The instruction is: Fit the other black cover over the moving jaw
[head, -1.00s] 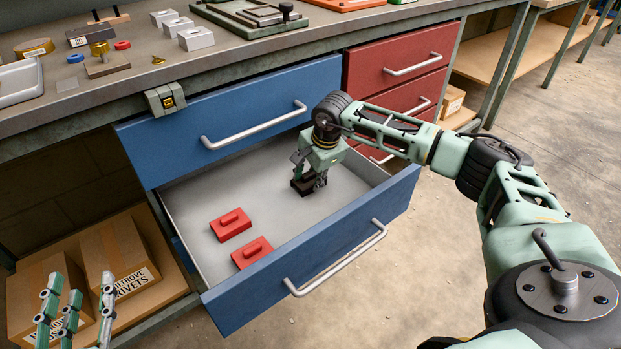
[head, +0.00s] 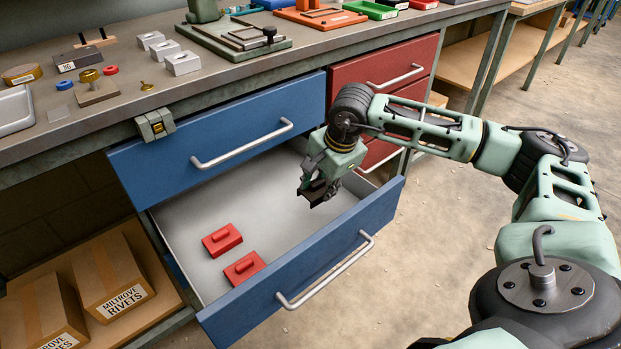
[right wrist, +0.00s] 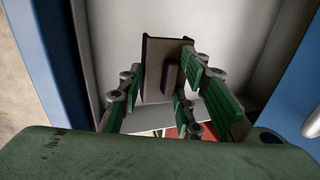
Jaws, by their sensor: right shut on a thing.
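My right gripper (head: 314,182) is shut on a black cover (head: 319,193) above the right part of the open blue drawer (head: 367,221). In the right wrist view the cover (right wrist: 152,57) shows as a dark plate with a raised rib and bent edges, between the green fingers (right wrist: 165,95). I cannot make out a moving jaw for certain. A grey-green fixture (head: 155,124) sits on the bench's front edge, too small to tell its parts. My left gripper is out of view.
Two red blocks with grips, one farther back (head: 222,240) and one nearer (head: 244,269), lie in the drawer. The shut blue drawer (head: 215,150) overhangs its back. A green plate fixture (head: 232,43) and small parts stand on the bench (head: 115,108). Cartons (head: 110,275) fill the lower shelf.

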